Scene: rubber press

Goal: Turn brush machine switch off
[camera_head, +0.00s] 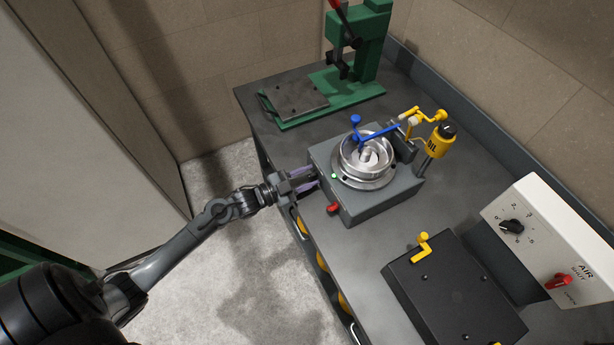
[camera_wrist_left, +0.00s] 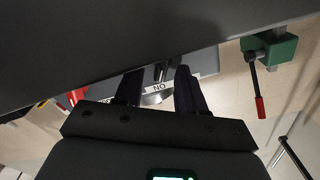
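The brush machine (camera_head: 345,200) is a grey box with a round silver bowl on top, on the dark workbench. My left gripper (camera_head: 312,179) reaches in from the left, its fingertips close to the machine's left side face. In the left wrist view the gripper (camera_wrist_left: 158,85) is open, its two dark fingers apart. Between them show a small metal switch lever (camera_wrist_left: 163,72) and a plate lettered "ON" (camera_wrist_left: 159,87), upside down in the picture. I cannot tell whether a finger touches the lever. In the head view the switch is hidden. My right gripper is not in view.
A green press (camera_head: 360,45) stands behind. A black box (camera_head: 455,290) and white air panel (camera_head: 545,235) lie right. The floor beside the bench is clear.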

